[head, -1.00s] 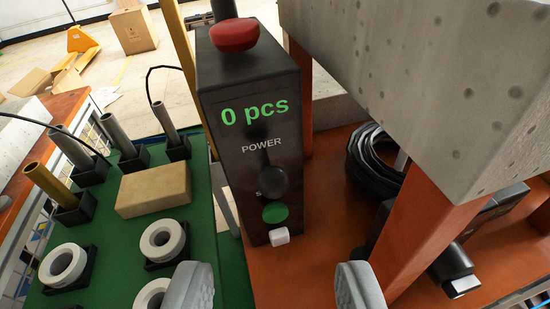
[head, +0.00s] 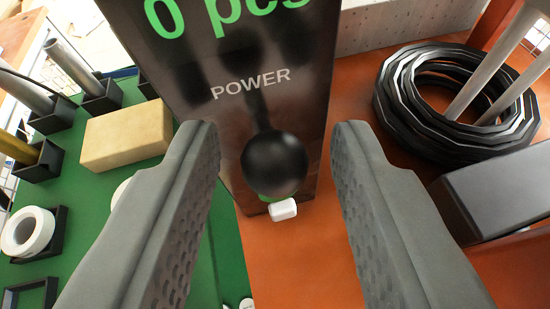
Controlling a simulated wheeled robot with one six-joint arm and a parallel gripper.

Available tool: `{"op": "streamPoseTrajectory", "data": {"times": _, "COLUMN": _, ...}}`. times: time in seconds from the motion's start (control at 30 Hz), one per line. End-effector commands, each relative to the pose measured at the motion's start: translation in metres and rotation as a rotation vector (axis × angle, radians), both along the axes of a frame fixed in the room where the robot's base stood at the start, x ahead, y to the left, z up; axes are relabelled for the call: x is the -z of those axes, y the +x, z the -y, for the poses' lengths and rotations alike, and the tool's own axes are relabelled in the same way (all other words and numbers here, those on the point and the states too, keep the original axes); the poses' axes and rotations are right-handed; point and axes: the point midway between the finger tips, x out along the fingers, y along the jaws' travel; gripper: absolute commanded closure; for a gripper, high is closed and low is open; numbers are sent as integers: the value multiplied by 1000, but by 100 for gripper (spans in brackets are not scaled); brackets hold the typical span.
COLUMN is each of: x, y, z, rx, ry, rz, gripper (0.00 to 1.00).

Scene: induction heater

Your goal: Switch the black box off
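The black box (head: 185,75) stands upright in front of me, with green digits "0 pcs" partly cut off at the top and the word POWER below. A lever with a round black knob (head: 274,163) sits under POWER, its shaft running up from the knob. A green button (head: 291,197) is mostly hidden behind the knob. A small white block (head: 283,210) is at the box's foot. My gripper (head: 277,150) is open, with one finger left and one right of the knob. I cannot tell whether either finger touches it.
A green surface (head: 75,190) on the left holds a tan block (head: 125,135), white rings (head: 28,230) and metal rods in black holders. An orange surface (head: 290,265) carries a black cable coil (head: 400,105) and a dark grey box (head: 500,190) on the right.

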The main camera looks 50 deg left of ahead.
Motion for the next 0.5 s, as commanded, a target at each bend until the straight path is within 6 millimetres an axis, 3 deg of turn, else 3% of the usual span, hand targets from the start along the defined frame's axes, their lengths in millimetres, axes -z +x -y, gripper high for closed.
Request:
{"op": "streamPoseTrajectory", "data": {"times": 0.03, "x": 0, "y": 0, "z": 0, "rx": 0, "ry": 0, "rz": 0, "gripper": 75}}
{"op": "streamPoseTrajectory", "data": {"times": 0.17, "x": 0, "y": 0, "z": 0, "rx": 0, "ry": 0, "rz": 0, "gripper": 100}}
{"op": "streamPoseTrajectory", "data": {"times": 0.5, "x": 1, "y": -1, "z": 1, "rx": 1, "ry": 24, "rz": 16, "gripper": 100}}
